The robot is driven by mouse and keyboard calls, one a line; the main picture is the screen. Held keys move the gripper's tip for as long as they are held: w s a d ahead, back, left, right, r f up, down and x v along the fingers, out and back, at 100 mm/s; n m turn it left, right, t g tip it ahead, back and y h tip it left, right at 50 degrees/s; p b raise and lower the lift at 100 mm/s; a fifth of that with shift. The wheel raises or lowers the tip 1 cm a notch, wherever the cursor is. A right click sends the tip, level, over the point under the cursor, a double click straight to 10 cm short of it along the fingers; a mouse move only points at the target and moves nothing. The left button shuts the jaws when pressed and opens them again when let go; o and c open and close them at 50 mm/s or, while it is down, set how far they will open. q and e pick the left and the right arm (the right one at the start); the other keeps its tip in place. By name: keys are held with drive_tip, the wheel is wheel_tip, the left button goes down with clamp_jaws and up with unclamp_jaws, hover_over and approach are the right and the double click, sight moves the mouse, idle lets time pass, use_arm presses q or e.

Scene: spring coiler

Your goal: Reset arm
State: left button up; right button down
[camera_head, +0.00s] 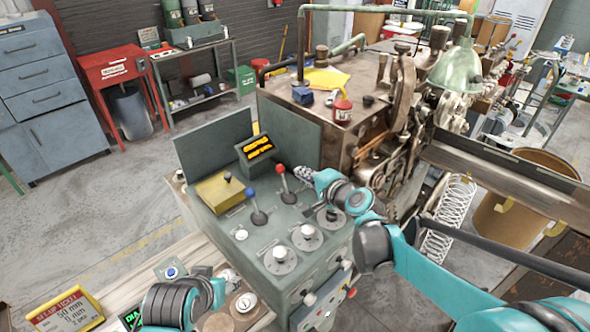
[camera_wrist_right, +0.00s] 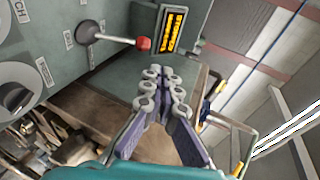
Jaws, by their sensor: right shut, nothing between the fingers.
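My right gripper (camera_head: 305,175) is shut and empty above the grey-green control panel (camera_head: 325,238), close beside the red-knobbed lever (camera_head: 283,171). In the right wrist view its fingers (camera_wrist_right: 164,90) lie together, with the red knob (camera_wrist_right: 143,43) to their left and apart from them. A blue-knobbed lever (camera_head: 256,210) stands left of the red one. My left gripper (camera_head: 230,278) is low at the panel's front left corner, small and partly hidden by its own arm; its jaws are unclear.
An amber display (camera_head: 259,151) stands behind the levers; dials (camera_head: 280,260) line the panel front. The brown coiler machine (camera_head: 350,130) is close behind my right gripper. A coiled spring (camera_head: 447,215) hangs right, near a barrel (camera_head: 510,222). A set-up ticket (camera_head: 65,310) stands lower left.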

drive_tip(key=shift+v, duration=1.05)
drive_tip(key=shift+r, duration=0.2)
drive_tip(key=s+d+f+n+g+h+b, duration=0.1)
drive_tip(key=s+d+f+n+h+b, duration=0.1)
drive_tip(key=s+d+f, duration=0.3)
drive_tip(key=s+d+f+n+g+h+b, duration=0.2)
drive_tip(key=s+d+f+n, duration=0.3)
drive_tip(key=s, duration=0.8)
drive_tip(key=s+d+f+n+g+h+b, duration=0.1)
drive_tip(key=s+d+f+n+h+b, duration=0.2)
drive_tip(key=s+d+f, duration=0.3)
drive_tip(key=s, duration=0.2)
drive_tip(key=shift+s+f+n+g+h, duration=0.15)
drive_tip(key=shift+s+n+g+h, duration=0.15)
drive_tip(key=shift+s+g, duration=0.1)
